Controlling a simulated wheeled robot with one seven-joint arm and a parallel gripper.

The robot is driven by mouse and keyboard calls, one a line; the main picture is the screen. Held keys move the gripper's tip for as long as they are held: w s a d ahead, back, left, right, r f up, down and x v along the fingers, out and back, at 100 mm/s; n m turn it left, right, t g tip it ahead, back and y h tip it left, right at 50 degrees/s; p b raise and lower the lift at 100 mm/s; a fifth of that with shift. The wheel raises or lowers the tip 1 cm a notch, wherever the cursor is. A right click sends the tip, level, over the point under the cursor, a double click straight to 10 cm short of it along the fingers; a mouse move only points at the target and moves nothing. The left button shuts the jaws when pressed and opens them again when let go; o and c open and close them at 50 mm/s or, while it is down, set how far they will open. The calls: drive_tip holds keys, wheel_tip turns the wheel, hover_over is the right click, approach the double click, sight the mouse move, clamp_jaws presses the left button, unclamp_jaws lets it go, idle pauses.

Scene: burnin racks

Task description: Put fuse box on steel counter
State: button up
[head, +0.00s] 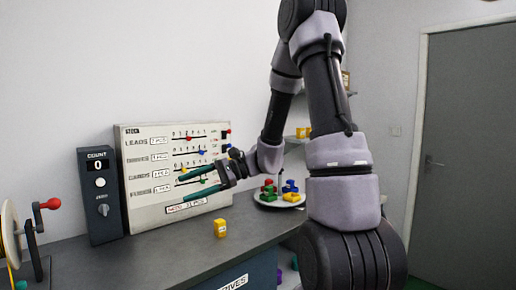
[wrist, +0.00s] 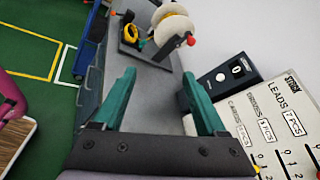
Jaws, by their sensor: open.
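My gripper (head: 183,189) is open in front of the white panel, above the grey counter (head: 150,262). Its two green fingers stand apart in the wrist view (wrist: 158,76), with nothing between them. A small yellow box (head: 220,228) with a pale label sits on the counter, below and right of the fingers in the head view. I cannot tell for sure whether it is the fuse box. A round plate (head: 262,202) at the counter's far end holds several red, green, blue and yellow blocks.
The white panel (head: 135,150) with rows of coloured sliders stands at the back. A dark counter box (head: 100,200) showing 0 is left of it. A reel with a red knob (head: 51,204) stands at the near left. The counter's front middle is clear.

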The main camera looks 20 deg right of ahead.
drive_tip(key=s+d+r+n+h, duration=0.2)
drive_tip(key=s+n+h, duration=0.1)
drive_tip(key=s, duration=0.2)
drive_tip(key=s+d+r+n+h, duration=0.2)
drive_tip(key=s+r+h, duration=0.1)
drive_tip(key=s, duration=0.2)
drive_tip(key=s+d+r+n+t+h, duration=0.3)
drive_tip(key=s+d+r+t+h, duration=0.2)
drive_tip(key=d, duration=0.4)
wheel_tip(320, 180, up, 2)
drive_tip(key=shift+s+r+h, duration=0.1)
drive_tip(key=shift+s+h, duration=0.15)
drive_tip(key=shift+h, duration=0.45)
